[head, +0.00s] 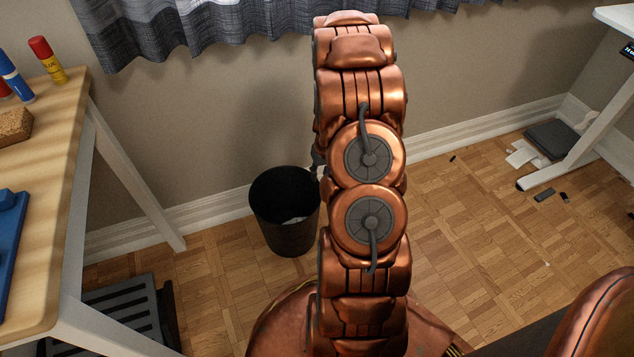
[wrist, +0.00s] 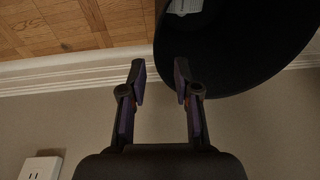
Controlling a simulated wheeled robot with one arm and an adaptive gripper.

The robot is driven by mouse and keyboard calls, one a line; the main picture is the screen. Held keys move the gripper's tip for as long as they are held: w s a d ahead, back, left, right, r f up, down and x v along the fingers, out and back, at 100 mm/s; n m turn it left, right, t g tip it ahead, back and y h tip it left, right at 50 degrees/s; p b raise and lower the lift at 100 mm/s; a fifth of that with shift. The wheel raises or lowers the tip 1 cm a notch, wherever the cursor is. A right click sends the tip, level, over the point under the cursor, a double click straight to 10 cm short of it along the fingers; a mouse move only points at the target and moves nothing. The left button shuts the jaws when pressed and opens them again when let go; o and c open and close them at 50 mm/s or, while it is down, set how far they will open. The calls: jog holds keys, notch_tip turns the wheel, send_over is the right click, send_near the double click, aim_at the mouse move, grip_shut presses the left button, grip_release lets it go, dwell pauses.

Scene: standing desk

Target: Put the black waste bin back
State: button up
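The black waste bin (head: 283,232) stands upright on the wood floor near the wall, with some pale paper inside. In the wrist view the bin (wrist: 235,75) fills the upper right. My gripper (wrist: 160,72) is open, its two fingers apart. The right finger overlaps the bin in the picture and the left finger lies outside its edge, so the bin's edge passes between them in this view. I cannot tell whether either finger touches it. In the head view my arm hides most of the gripper at the bin's right side.
A wooden desk (head: 50,180) with white legs stands at the left, with a black slatted object (head: 122,308) under it. A white desk leg (head: 580,155), papers (head: 524,153) and small dark items (head: 544,195) are at the right. A wall socket (wrist: 40,167) shows.

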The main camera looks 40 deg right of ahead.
jog(key=s+a+r+n+g+y, duration=0.1)
jog(key=s+a+r, duration=0.2)
jog(key=a+r, duration=0.7)
jog(key=s+a+r+n+g+y, duration=0.1)
jog(key=s+a+r+n, duration=0.15)
jog(key=a+r, duration=0.8)
jog(key=s+a+r+g+h, duration=0.1)
jog(key=s+a+r, duration=0.2)
jog(key=s, duration=0.7)
jog(key=s+a+r+n+g+h, duration=0.1)
jog(key=s+a+r+g, duration=0.1)
jog(key=s+a, duration=0.6)
jog(key=s+r, duration=0.1)
jog(key=s, duration=0.2)
jog(key=shift+r+g, duration=0.25)
jog(key=shift+g, duration=0.05)
notch_tip(320, 180, up, 39)
jog(key=w+t+p, duration=0.1)
jog(key=t+p, duration=0.1)
jog(key=p, duration=3.5)
jog(key=shift+w+d, duration=0.15)
jog(key=shift+w, duration=0.15)
jog(key=shift+f, duration=0.1)
